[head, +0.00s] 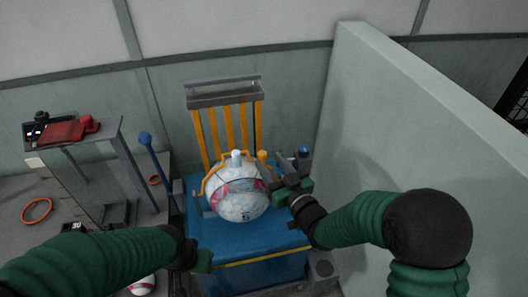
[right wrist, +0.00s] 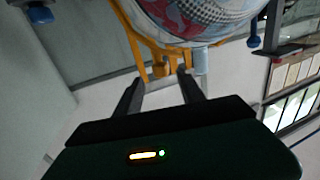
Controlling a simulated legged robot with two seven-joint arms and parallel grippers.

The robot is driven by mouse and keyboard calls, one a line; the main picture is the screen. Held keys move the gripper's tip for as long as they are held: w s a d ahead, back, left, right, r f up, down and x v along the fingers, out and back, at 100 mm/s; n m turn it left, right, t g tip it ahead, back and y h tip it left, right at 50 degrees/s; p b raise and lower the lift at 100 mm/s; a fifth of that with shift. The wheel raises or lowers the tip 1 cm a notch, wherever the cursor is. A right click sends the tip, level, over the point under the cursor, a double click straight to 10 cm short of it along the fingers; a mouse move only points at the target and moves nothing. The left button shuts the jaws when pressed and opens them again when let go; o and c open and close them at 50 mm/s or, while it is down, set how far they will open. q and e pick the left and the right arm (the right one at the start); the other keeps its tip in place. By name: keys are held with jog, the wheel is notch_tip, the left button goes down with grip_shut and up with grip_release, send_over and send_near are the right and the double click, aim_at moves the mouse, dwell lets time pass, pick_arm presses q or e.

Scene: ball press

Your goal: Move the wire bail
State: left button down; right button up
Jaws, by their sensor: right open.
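A thin orange wire bail (head: 205,181) curves around a white, blue and pink patterned ball (head: 238,203) on the blue press base (head: 272,236). In the right wrist view, an orange bar with a knob, apparently the bail (right wrist: 160,67), runs along the edge of the ball (right wrist: 200,18). My right gripper (head: 287,165) is right of the ball, beside the orange knob. The right wrist view shows its fingers (right wrist: 162,78) open, with the knob near and between their tips; contact is unclear. My left gripper (head: 203,260) is low at the base's left front; its fingers are unclear.
Yellow upright bars with a grey top plate (head: 224,93) stand behind the ball. A blue-knobbed lever (head: 148,152) stands to the left. A grey stand (head: 75,145) with a red item is further left, near an orange ring (head: 37,211). A pale partition (head: 420,130) bounds the right side.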

aim_at(264, 156)
jog(key=x, duration=0.4)
jog(key=shift+w+a+r, duration=0.1)
jog(key=shift+a, duration=0.25)
jog(key=shift+w, duration=0.2)
jog(key=shift+d, duration=0.1)
jog(key=shift+c, duration=0.3)
grip_shut()
dwell(0.5)
